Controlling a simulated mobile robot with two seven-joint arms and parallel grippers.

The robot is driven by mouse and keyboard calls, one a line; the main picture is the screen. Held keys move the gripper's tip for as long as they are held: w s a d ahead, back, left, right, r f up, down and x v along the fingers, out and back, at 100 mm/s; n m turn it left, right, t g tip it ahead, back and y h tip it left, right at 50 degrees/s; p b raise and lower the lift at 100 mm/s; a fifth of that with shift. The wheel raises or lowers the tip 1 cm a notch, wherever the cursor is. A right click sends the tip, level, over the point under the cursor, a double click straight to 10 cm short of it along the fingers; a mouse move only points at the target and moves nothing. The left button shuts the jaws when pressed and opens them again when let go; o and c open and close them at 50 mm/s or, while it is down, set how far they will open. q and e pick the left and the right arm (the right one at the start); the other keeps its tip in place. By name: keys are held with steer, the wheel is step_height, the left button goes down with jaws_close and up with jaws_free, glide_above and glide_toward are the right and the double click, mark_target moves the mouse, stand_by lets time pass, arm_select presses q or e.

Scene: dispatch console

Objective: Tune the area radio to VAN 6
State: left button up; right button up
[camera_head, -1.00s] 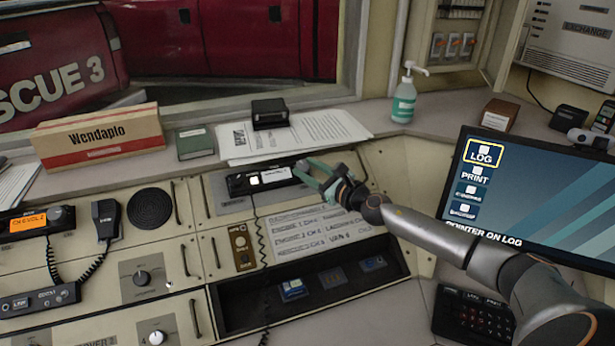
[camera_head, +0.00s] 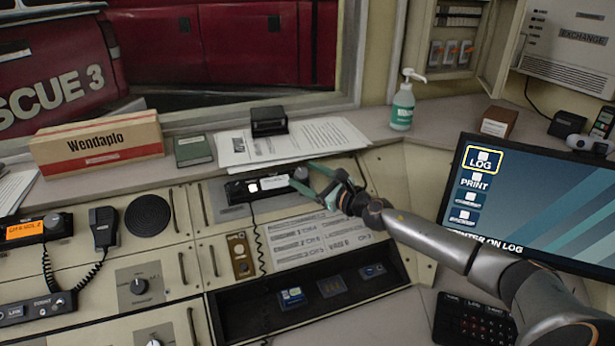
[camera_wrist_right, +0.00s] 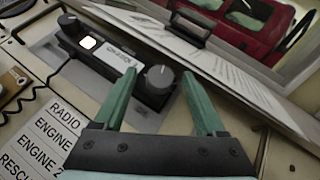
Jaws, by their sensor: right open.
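A black radio unit (camera_head: 240,190) with a lit white button and a white label strip is set in the console below the papers. Its lettering is too small to read. In the right wrist view the radio (camera_wrist_right: 78,45) has a round dark knob (camera_wrist_right: 160,78) at its right end. My right gripper (camera_head: 302,174) is open, with its green fingers at the radio's right end. In the wrist view the fingers of the right gripper (camera_wrist_right: 158,74) stand either side of the knob; I cannot tell whether they touch it. My left gripper is out of view.
A printed channel card (camera_head: 310,235) lies on the panel below the radio. A second radio (camera_head: 30,232) with an orange display is at far left. A monitor (camera_head: 540,200) stands right of my arm, a sanitizer bottle (camera_head: 402,108) behind. A coiled cord hangs from the radio.

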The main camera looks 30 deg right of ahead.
steer(key=shift+s+d+f, duration=0.1)
steer(key=shift+s+d, duration=0.05)
steer(key=shift+s, duration=0.35)
arm_select(q)
steer(key=b, duration=0.1)
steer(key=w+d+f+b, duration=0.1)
steer(key=b, duration=0.1)
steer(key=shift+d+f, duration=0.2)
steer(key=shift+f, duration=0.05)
arm_select(e)
steer(key=s+d, duration=0.1)
steer(key=s, duration=1)
steer(key=shift+s+d+r, duration=0.15)
steer(key=shift+d+r, duration=0.15)
steer(key=shift+r, duration=0.05)
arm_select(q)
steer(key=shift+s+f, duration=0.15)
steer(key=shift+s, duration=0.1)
